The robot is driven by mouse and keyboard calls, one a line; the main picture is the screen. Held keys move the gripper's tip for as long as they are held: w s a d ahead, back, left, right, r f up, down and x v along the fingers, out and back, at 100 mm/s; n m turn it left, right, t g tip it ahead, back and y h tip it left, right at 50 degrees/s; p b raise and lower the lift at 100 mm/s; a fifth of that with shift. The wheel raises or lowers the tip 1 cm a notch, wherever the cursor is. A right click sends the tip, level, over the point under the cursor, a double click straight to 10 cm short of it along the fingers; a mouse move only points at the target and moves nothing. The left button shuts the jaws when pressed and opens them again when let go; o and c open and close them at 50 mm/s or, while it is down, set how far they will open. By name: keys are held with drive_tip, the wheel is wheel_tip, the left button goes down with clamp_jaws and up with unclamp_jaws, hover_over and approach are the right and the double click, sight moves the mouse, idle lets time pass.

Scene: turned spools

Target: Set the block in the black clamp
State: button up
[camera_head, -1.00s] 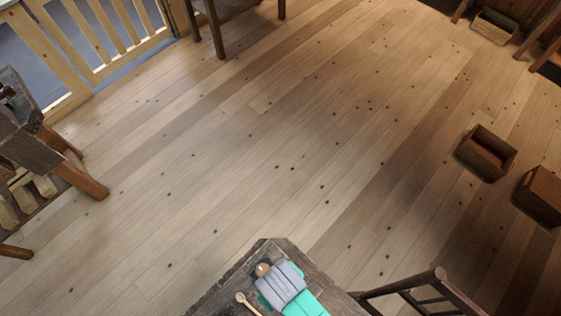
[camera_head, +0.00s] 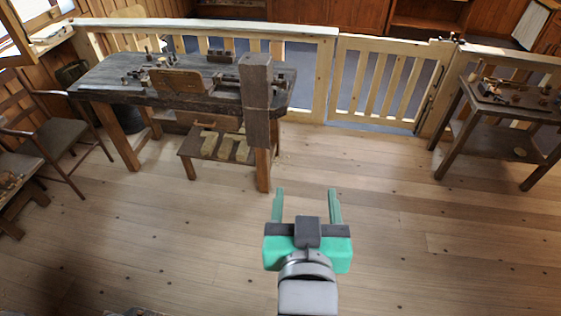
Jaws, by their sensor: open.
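My gripper (camera_head: 306,192) is teal and dark grey, low in the middle of the head view. Its two fingers stand wide apart with nothing between them, in front of the bare floor. A dark wooden workbench (camera_head: 125,89) stands beyond it to the left, with several small tools and parts on top. I cannot tell which of these, if any, is the block or the black clamp; they are too small in this view.
A thick upright wooden piece (camera_head: 257,105) stands at the bench's right front. A low stand (camera_head: 190,152) holds pale wooden pieces under the bench. A side table (camera_head: 468,101) with small things stands right. A chair (camera_head: 62,140) is left. A fence (camera_head: 310,75) runs behind. The middle floor is clear.

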drive_tip(key=s+a+r+t, duration=0.1)
drive_tip(key=s+r+t, duration=0.1)
drive_tip(key=r, duration=0.6)
drive_tip(key=s+a+r+t+y, duration=0.1)
drive_tip(key=s+a+r+t, duration=0.1)
drive_tip(key=r, duration=0.7)
drive_tip(key=s+a+r+n+t, duration=0.1)
drive_tip(key=s+a+r+t, duration=0.1)
drive_tip(key=r, duration=0.6)
drive_tip(key=s+t, duration=0.1)
drive_tip(key=t, duration=0.1)
drive_tip(key=shift+s+a+r+t+y, duration=0.2)
drive_tip(key=shift+s+r+t+y, duration=0.1)
drive_tip(key=shift+r+t, duration=0.1)
